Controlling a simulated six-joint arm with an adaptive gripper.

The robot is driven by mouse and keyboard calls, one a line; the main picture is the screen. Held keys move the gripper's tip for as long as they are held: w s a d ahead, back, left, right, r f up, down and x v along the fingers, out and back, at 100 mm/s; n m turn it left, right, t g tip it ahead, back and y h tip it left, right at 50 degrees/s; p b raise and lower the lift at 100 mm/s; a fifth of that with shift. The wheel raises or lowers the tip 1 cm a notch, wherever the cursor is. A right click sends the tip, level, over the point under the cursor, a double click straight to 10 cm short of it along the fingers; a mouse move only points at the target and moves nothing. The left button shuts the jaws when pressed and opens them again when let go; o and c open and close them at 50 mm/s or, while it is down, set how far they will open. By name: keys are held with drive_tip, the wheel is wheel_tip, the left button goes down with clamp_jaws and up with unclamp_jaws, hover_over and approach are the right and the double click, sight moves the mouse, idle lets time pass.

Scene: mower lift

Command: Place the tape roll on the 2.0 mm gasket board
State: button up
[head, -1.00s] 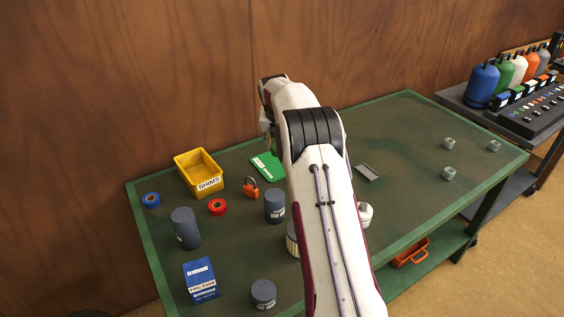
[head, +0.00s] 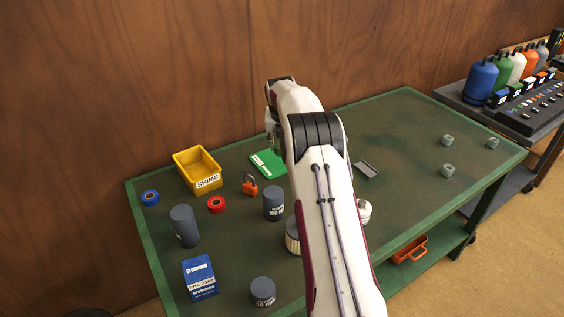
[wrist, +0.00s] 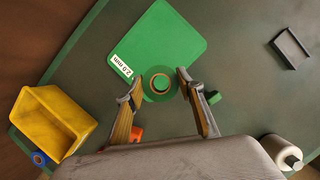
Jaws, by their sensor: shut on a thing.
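A green tape roll (wrist: 160,97) is between the fingertips of my gripper (wrist: 157,86) in the wrist view, and my gripper is shut on it. The green gasket board (wrist: 160,42), with a white "2.0 mm" label, lies flat on the table. In the wrist view the roll overlaps the board's edge near the label; its height above the board cannot be told. In the head view the board (head: 268,162) shows partly left of my arm.
A yellow SHIMS bin (head: 198,170), an orange padlock (head: 250,186), a red tape roll (head: 216,204), a blue tape roll (head: 150,198) and dark cans stand left of my arm. A grey tray (head: 367,171) lies to the right. The table's right middle is largely clear.

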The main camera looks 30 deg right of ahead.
sight(282, 171)
drive_tip(key=shift+f, duration=1.4)
drive_tip(key=shift+f, duration=0.1)
drive_tip(key=shift+f, duration=2.4)
drive_tip(key=shift+f, duration=0.15)
drive_tip(key=o, duration=1.1)
drive_tip(key=v, duration=1.2)
